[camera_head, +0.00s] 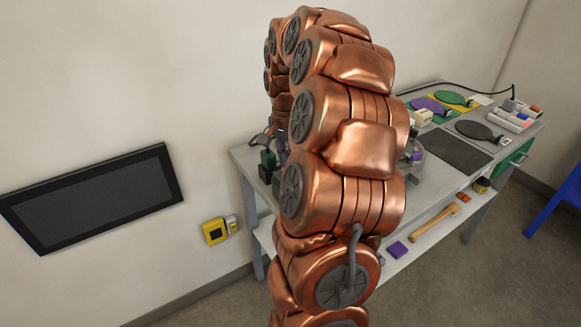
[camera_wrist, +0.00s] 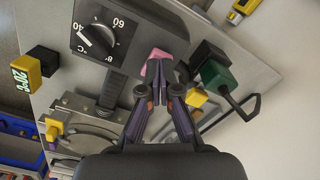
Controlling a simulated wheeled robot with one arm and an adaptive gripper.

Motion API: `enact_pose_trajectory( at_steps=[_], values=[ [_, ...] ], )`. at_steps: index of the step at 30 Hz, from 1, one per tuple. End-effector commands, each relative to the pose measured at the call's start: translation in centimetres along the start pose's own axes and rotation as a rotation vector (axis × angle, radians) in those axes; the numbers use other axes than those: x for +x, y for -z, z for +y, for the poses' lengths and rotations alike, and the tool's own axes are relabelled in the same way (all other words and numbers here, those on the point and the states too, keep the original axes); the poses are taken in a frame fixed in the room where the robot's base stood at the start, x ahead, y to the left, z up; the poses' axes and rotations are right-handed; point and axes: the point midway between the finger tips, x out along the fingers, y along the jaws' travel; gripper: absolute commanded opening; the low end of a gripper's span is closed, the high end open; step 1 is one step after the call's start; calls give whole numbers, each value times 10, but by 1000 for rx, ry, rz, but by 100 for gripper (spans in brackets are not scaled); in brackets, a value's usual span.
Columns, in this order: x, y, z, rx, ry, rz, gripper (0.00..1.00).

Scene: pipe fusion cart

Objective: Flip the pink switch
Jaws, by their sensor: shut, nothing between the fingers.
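The switch's base and lever position are mostly hidden by the fingers. In the head view my copper arm covers the switch.
A green block (camera_wrist: 216,76) stands right of my fingers, and a yellow-black block (camera_wrist: 28,78) lies at the left. The grey bench (camera_head: 427,187) holds paddles. A dark wall panel (camera_head: 95,199) hangs at the left.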

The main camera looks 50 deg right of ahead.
Motion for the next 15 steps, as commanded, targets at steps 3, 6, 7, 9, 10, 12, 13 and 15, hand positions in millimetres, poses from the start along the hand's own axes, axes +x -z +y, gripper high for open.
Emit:
enact_pose_trajectory(
  at_steps=[3,6,7,9,10,12,13,15],
  values=[
    [2,0,0,0,0,0,0],
    [3,0,0,0,0,0,0],
    [4,0,0,0,0,0,0],
    [4,0,0,0,0,0,0],
    [5,0,0,0,0,0,0],
    [6,0,0,0,0,0,0],
    [6,0,0,0,0,0,0],
    [7,0,0,0,0,0,0]
  ],
)
